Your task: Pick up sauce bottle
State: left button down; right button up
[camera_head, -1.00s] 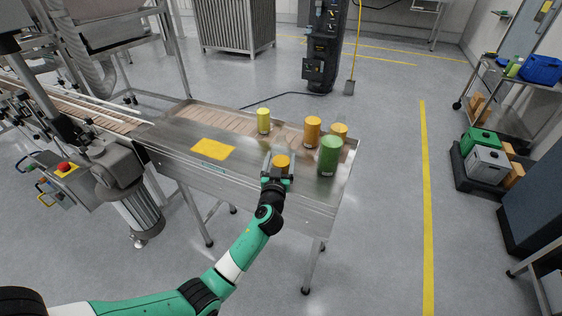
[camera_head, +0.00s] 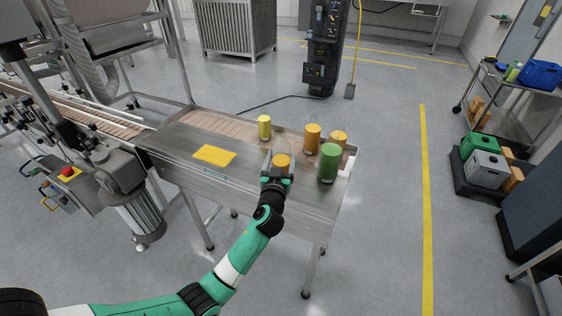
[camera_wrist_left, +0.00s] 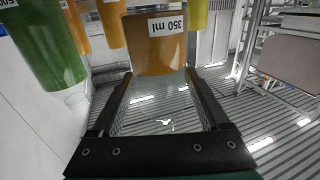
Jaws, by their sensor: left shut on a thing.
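A short orange sauce bottle (camera_head: 282,160) is at the near side of the steel conveyor table. Its "350 ml" label shows in the left wrist view (camera_wrist_left: 158,50). My left gripper (camera_head: 278,169) comes from the near side and is shut on this bottle, with one finger on each side of it. In the left wrist view the bottle sits between the fingertips (camera_wrist_left: 162,74). The bottle's lower part is hidden by the gripper in the head view, and I cannot tell whether it is lifted clear of the table. My right gripper is not in view.
A green bottle (camera_head: 328,163) stands close to the right of my gripper. Behind are a taller orange bottle (camera_head: 312,138), another orange one (camera_head: 338,139) and a yellow bottle (camera_head: 264,127). A yellow patch (camera_head: 214,155) lies on the table to the left, with clear surface around it.

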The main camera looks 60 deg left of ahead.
aim_at(282, 145)
pick_arm(q)
jog(key=d+r+p, duration=0.1)
jog(key=r, duration=0.1)
jog(key=s+d+r+p, duration=0.1)
jog(key=r, duration=0.1)
jog(key=s+d+r, duration=0.1)
jog(key=shift+s+d+r+p, duration=0.1)
jog(key=shift+d+r+p, duration=0.25)
jog(key=shift+r+p, duration=0.05)
jog(key=s+d+r+p, duration=0.2)
jog(key=s+d+r, duration=0.1)
jog(key=s+d, duration=0.2)
jog(key=shift+d, duration=1.25)
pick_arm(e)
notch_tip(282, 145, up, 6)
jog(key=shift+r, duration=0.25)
